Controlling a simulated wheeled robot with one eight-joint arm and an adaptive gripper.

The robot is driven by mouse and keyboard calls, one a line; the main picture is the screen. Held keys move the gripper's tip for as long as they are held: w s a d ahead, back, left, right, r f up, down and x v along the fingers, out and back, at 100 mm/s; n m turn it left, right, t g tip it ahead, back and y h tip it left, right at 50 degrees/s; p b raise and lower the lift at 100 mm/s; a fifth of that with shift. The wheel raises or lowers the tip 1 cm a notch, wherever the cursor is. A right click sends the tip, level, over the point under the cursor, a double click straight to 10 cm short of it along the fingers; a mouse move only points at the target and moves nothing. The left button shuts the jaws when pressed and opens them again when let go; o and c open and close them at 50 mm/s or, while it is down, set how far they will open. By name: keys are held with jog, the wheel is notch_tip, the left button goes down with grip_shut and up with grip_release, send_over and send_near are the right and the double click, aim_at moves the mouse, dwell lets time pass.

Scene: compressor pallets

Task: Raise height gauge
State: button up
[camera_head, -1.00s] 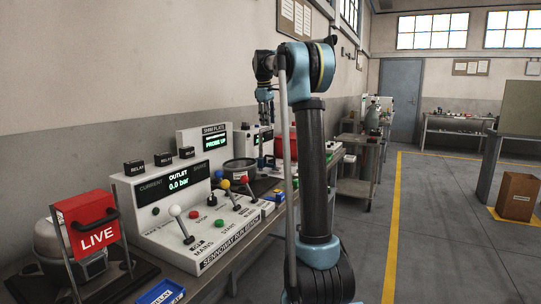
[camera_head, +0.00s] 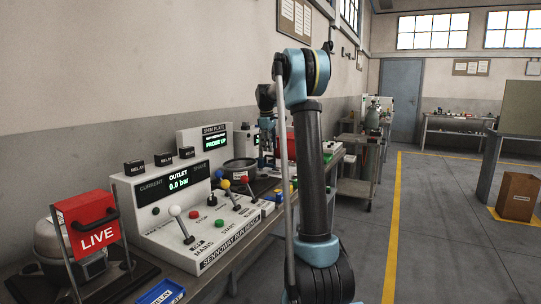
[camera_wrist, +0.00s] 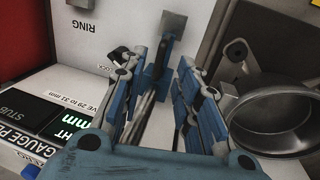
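The height gauge station, a pale unit, shows in the wrist view with a dark display panel (camera_wrist: 62,122) at lower left, its lettering partly cut off. Contact is not clear. In the head view my gripper (camera_head: 270,140) hangs over the bench, partly hidden.
In the wrist view a round metal cup (camera_wrist: 272,122) stands close on the right and a red surface (camera_wrist: 22,35) at the left. In the head view the control console (camera_head: 190,215) with levers and a red LIVE box (camera_head: 92,222) stand nearer.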

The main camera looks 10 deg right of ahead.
jog(key=shift+w+d+f, duration=0.1)
jog(key=shift+w+f, duration=0.05)
jog(key=shift+f, duration=0.85)
jog(key=shift+w+d+f, duration=0.1)
jog(key=shift+w+f, duration=0.05)
jog(key=shift+f, duration=0.8)
grip_shut()
